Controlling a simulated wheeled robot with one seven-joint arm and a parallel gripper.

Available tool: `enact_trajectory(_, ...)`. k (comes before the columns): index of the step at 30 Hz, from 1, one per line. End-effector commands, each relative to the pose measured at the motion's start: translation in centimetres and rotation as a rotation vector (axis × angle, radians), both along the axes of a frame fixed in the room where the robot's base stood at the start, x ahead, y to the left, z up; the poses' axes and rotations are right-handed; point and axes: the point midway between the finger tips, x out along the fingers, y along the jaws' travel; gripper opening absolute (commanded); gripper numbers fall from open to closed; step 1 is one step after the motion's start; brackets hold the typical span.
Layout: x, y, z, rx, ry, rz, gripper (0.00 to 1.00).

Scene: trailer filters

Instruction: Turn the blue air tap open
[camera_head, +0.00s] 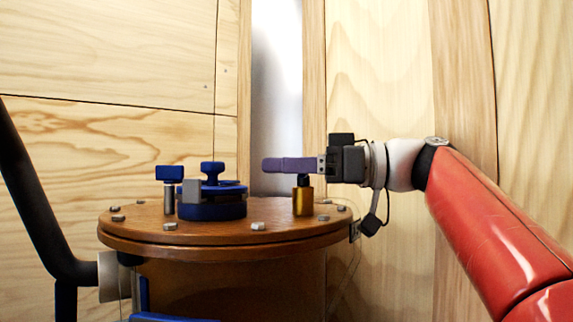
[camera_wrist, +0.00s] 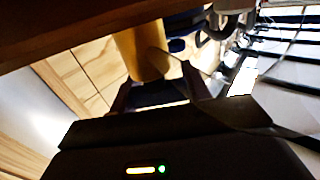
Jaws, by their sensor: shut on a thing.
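A tap with a brass body (camera_head: 303,202) and a dark blue stem stands upright on the right side of the round orange-brown lid (camera_head: 270,232). My gripper (camera_head: 298,165) reaches in level from the right, just above the brass body, and is shut on the tap's handle. A blue-violet bar there runs left past the stem; I cannot clearly tell fingers from handle. In the wrist view, the brass body (camera_wrist: 140,52) shows beyond my dark fingers (camera_wrist: 158,90). The grip itself is dark and partly hidden.
A blue T-shaped knob on a metal post (camera_head: 171,180) and a blue clamp-like fitting with a knob (camera_head: 212,192) stand left on the lid. Several bolt heads ring its edge. A black pipe (camera_head: 40,225) rises at far left. Wooden wall panels (camera_head: 105,60) stand behind.

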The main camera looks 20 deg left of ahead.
Motion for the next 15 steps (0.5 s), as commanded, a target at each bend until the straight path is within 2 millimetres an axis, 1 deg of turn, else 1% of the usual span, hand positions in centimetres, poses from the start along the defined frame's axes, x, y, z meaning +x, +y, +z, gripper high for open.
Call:
enact_trajectory(4,-0.01,0.00,0.02,0.001,0.000,0.000,0.25)
enact_trajectory(5,-0.01,0.01,0.01,0.001,0.000,0.000,0.51)
enact_trajectory(9,-0.01,0.01,0.01,0.001,0.000,0.000,0.69)
enact_trajectory(15,-0.01,0.01,0.00,0.000,0.000,0.000,0.69)
